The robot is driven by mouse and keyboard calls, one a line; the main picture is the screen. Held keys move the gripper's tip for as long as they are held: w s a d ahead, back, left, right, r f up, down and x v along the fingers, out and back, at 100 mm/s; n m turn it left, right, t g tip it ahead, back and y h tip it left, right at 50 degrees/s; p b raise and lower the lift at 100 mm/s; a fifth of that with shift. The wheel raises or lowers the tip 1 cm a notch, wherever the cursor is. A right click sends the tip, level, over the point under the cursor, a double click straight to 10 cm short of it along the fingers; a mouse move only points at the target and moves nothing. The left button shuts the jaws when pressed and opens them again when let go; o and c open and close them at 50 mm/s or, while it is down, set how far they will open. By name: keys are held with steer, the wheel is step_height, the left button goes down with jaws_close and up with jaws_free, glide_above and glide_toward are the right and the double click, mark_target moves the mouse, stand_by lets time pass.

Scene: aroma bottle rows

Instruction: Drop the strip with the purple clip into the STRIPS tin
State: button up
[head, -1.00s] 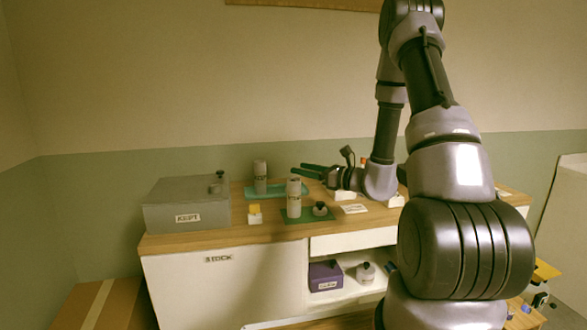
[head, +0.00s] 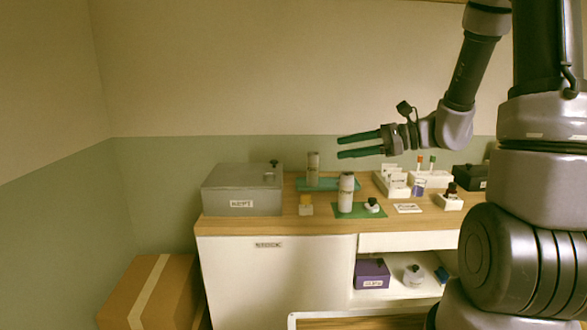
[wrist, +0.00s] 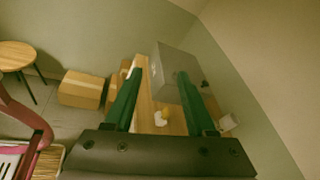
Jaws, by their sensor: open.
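My gripper (head: 340,147) is open and empty, raised above the back of the counter, its green fingers pointing left. In the wrist view its two fingers (wrist: 159,75) are apart with nothing between them. I cannot make out a strip with a purple clip. A white holder (head: 432,179) at the back right of the counter has small orange and green tops standing up from it. No label that I can read says STRIPS. A purple box (head: 371,273) with an unreadable label sits on the open shelf below the counter.
A grey KEPT box (head: 242,190) stands on the counter's left end. Two grey cylinders stand right of it, the front one (head: 346,191) on a green mat (head: 357,214). White racks (head: 393,184) stand behind a card. A cardboard box (head: 152,292) is on the floor at left.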

steer(key=s+r+n+g+h, duration=0.35)
steer(key=s+n+h, duration=0.3)
steer(key=s, duration=0.35)
steer(key=s+d+r+n+t+h, duration=0.4)
steer(key=d+r+n+t+h, duration=0.2)
steer(key=d+r, duration=0.2)
steer(key=shift+s+d+t, duration=0.35)
steer(key=shift+d, duration=0.4)
